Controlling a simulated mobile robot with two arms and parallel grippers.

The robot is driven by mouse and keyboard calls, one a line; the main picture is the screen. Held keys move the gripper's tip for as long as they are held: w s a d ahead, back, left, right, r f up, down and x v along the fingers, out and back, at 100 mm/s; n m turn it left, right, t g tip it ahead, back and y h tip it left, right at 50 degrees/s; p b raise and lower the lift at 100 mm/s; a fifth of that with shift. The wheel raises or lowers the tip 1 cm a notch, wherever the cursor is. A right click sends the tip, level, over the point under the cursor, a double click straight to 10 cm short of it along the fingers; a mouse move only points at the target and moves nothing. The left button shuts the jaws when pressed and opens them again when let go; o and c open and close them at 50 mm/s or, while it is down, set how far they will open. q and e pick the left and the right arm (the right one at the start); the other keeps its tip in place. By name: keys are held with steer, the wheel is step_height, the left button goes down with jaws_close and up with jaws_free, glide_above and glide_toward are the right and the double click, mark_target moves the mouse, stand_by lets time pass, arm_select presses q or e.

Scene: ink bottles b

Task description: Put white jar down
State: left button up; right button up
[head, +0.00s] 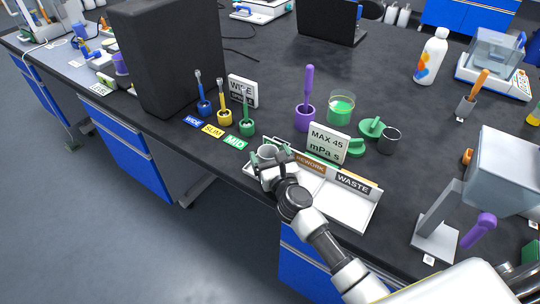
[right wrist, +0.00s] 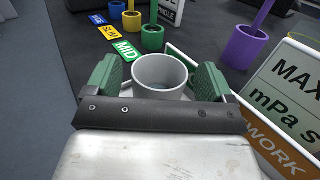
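The white jar (right wrist: 160,74) is an open, light-coloured cup between the green fingers of my right gripper (right wrist: 157,80) in the right wrist view. The fingers sit close against its two sides, and its open mouth shows. In the head view the jar (head: 268,152) and my right gripper (head: 267,158) are at the left end of a white tray (head: 347,213). The gripper hides most of that end, and I cannot tell whether the jar's base touches the tray. The tray's back carries the signs REWORK (head: 311,164) and WASTE (head: 353,184). My left gripper is not in view.
Behind the tray stand a MAX 45 mPa s sign (head: 328,143), green lid pieces (head: 372,128), a dark cup (head: 389,140) and a purple holder (head: 305,118). Left are WIDE, SLIM and MID labels (head: 235,143) with coloured holders. A grey stand (head: 437,238) is at right.

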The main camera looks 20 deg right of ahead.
steer(key=shift+s+f, duration=0.2)
steer(key=shift+f, duration=0.55)
steer(key=shift+w+r+p, duration=0.1)
steer(key=shift+r+p, duration=0.35)
steer(key=shift+r, duration=0.05)
steer(key=s, duration=1.1)
steer(key=shift+s+d+r, duration=0.2)
steer(key=shift+s+r, duration=0.2)
steer(key=shift+d, duration=0.1)
